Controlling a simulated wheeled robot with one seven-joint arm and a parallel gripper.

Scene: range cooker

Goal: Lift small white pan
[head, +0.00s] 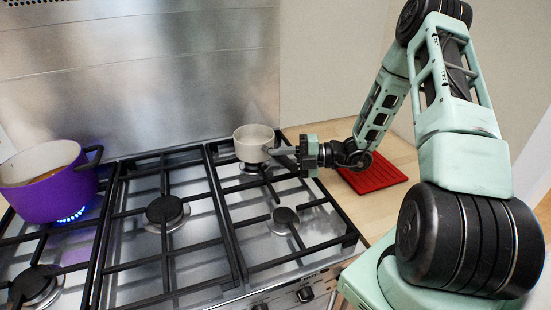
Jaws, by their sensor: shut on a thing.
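The small white pan (254,144) is over the back right burner of the cooker, upright, with its opening facing up. My gripper is shut on the handle, reaching in from the right. The fingertips are small in this view and partly merge with the handle. I cannot tell whether the pan's base touches the grate or is slightly above it.
A purple pot (47,187) stands at the left over a lit blue flame. Black grates (230,237) cover the steel hob. A red mat (372,174) lies on the wooden counter (403,153) at the right, under my arm. A steel backsplash (150,80) rises behind.

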